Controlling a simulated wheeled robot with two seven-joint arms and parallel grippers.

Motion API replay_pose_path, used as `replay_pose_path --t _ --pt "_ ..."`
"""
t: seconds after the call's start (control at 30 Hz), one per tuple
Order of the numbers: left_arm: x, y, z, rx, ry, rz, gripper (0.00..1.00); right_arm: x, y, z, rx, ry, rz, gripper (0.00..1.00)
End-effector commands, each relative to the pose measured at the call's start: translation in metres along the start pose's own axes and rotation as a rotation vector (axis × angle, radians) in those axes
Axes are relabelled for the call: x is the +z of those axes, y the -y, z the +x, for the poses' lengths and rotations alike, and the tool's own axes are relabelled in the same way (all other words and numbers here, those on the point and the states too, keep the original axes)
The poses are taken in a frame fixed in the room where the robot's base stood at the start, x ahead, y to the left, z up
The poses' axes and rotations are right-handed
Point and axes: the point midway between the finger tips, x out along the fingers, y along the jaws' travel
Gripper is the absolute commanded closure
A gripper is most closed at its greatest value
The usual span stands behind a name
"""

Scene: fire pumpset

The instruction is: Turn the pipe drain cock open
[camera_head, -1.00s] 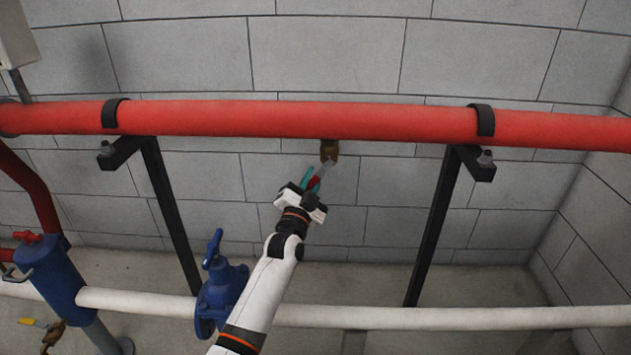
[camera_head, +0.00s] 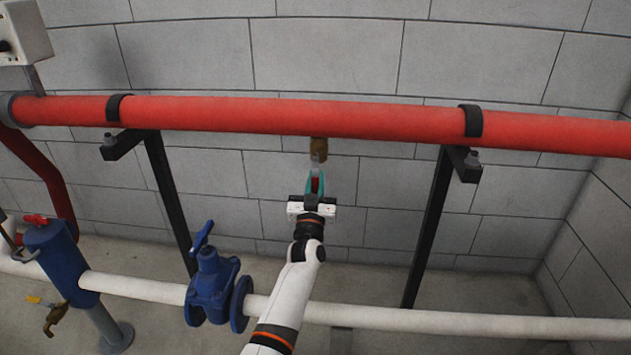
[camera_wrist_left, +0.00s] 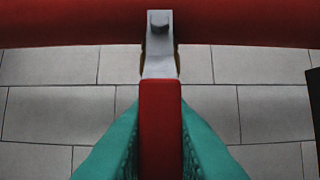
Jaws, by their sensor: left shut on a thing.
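The pipe drain cock (camera_head: 319,149) is a brass valve under the red horizontal pipe (camera_head: 300,115). Its lever has a grey metal part and a red grip. In the left wrist view the red grip (camera_wrist_left: 160,125) lies between the teal fingers of my left gripper (camera_wrist_left: 160,155), and the grey metal part (camera_wrist_left: 159,50) runs up toward the pipe. In the head view my left gripper (camera_head: 315,185) is shut on the lever, which hangs roughly straight down below the brass body. The gripper hides much of the grip. My right gripper is not in view.
Black brackets stand left (camera_head: 170,200) and right (camera_head: 432,220) of the drain cock. A blue valve (camera_head: 211,285) sits on the white lower pipe (camera_head: 420,318). A blue cylinder with a red handle (camera_head: 60,262) is at left. A block wall is behind.

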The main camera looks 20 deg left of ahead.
Motion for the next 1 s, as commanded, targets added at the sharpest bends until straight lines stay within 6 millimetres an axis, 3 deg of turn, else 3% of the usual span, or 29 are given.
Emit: replay_pose_path --t 0.5,0.53,0.63,1.0 --pt "0.0025 0.0026 0.0021 0.006 0.003 -0.023 1.0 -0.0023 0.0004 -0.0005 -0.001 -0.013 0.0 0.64" --pt "0.0026 0.0026 0.0022 0.006 0.003 -0.023 0.8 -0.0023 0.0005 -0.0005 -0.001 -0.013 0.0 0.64" --pt "0.0024 0.0024 0.0021 0.006 0.002 -0.021 0.63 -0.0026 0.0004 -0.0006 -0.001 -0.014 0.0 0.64" --pt "0.0003 0.001 0.001 0.007 -0.001 -0.018 0.61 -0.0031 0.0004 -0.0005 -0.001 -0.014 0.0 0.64"
